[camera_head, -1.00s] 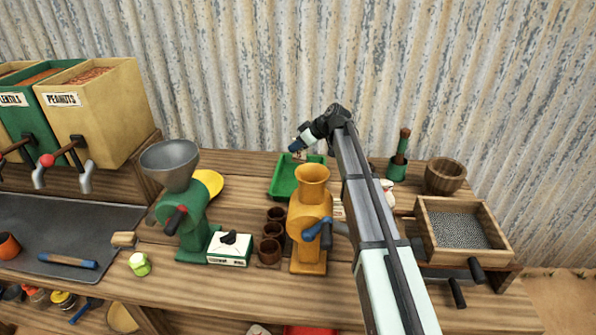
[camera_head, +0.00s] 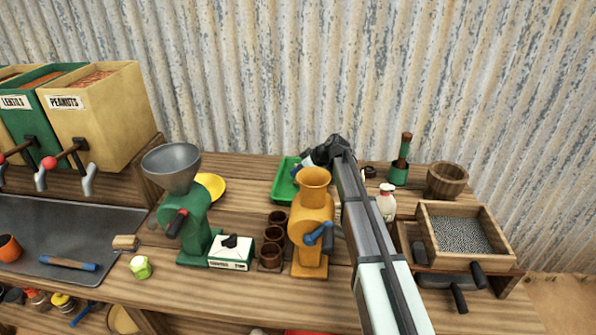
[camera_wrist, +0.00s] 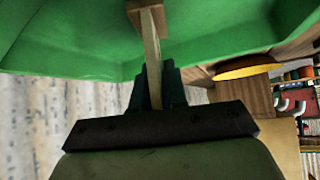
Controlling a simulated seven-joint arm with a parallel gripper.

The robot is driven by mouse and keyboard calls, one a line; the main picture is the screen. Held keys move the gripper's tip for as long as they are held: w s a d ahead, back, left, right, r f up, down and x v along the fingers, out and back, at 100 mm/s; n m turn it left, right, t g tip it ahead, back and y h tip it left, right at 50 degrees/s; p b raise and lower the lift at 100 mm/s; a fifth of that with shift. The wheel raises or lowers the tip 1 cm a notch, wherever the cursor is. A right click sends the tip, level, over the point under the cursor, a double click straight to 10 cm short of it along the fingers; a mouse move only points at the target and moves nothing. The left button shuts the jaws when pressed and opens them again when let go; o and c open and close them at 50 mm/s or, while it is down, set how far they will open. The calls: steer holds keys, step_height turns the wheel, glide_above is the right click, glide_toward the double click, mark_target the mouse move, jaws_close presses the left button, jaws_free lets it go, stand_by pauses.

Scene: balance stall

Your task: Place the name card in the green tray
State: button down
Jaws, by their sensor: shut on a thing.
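The green tray (camera_head: 284,186) stands at the back of the wooden counter, behind the orange mill, which hides part of it. In the wrist view the tray (camera_wrist: 60,35) fills the top of the picture. My gripper (camera_wrist: 154,85) is shut on a thin pale card seen edge-on, the name card (camera_wrist: 152,52), with a brown wooden foot at its far end. The card is over the tray's green inside; whether the foot touches the tray floor I cannot tell. In the head view my arm hides the card.
The orange mill (camera_head: 312,215) stands just in front of the tray. A yellow plate (camera_head: 211,186) is to its left, also seen in the wrist view (camera_wrist: 247,68). A white jar (camera_head: 386,202) stands right of my arm. The corrugated wall (camera_head: 250,80) is close behind.

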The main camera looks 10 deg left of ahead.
steer(key=shift+f, duration=0.15)
steer(key=c, duration=1.2)
jaws_free()
steer(key=shift+o, duration=0.2)
steer(key=shift+r, duration=0.2)
steer(key=v, duration=1.2)
steer(key=shift+d, duration=0.1)
